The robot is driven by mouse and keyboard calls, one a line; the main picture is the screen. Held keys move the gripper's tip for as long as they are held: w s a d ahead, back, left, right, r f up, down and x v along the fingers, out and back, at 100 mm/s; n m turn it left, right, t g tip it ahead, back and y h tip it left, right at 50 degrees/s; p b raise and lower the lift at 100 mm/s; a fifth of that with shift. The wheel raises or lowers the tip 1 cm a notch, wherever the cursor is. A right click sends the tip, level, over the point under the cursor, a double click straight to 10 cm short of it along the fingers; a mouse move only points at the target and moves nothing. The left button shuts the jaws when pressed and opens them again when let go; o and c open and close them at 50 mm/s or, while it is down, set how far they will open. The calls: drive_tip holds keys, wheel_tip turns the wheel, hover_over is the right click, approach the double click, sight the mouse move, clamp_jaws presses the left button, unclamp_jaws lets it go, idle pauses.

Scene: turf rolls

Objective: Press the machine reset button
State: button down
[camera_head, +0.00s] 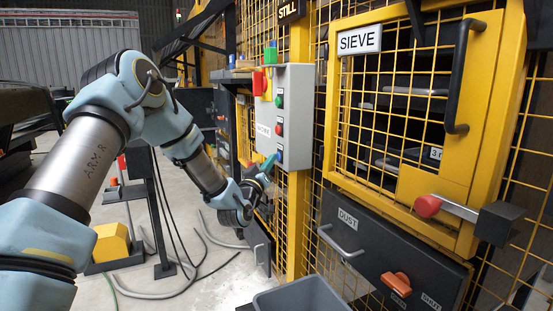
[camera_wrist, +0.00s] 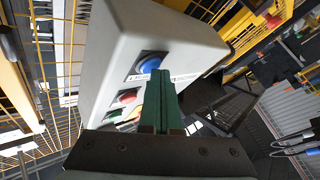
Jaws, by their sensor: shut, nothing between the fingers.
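A light grey control box (camera_head: 298,110) is mounted on the yellow post, with a green button (camera_head: 279,102), a red button (camera_head: 279,130) and a blue button (camera_head: 280,155) down its face. In the wrist view the blue button (camera_wrist: 151,63) has a label whose text I cannot read, partly hidden by my fingers. The red button (camera_wrist: 127,97) shows lower left of it. My gripper (camera_head: 270,163) is shut and empty. Its green fingertips (camera_wrist: 159,76) lie right by the blue button in the picture; I cannot tell whether they touch it.
Yellow mesh fencing stands behind the box. To the right are the SIEVE door (camera_head: 430,120) with a black handle and a dark DUST drawer (camera_head: 385,245). A red and yellow switch (camera_head: 260,83) is on the box's left side. A grey bin (camera_head: 302,296) stands at the front.

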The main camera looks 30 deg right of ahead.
drive_tip(key=shift+a, duration=0.8)
drive_tip(key=shift+w+a, duration=0.1)
drive_tip(key=shift+a, duration=0.05)
drive_tip(key=a, duration=0.3)
drive_tip(key=a+b, duration=0.1)
drive_tip(key=shift+w+a, duration=0.25)
drive_tip(key=shift+a, duration=0.1)
idle(0.8)
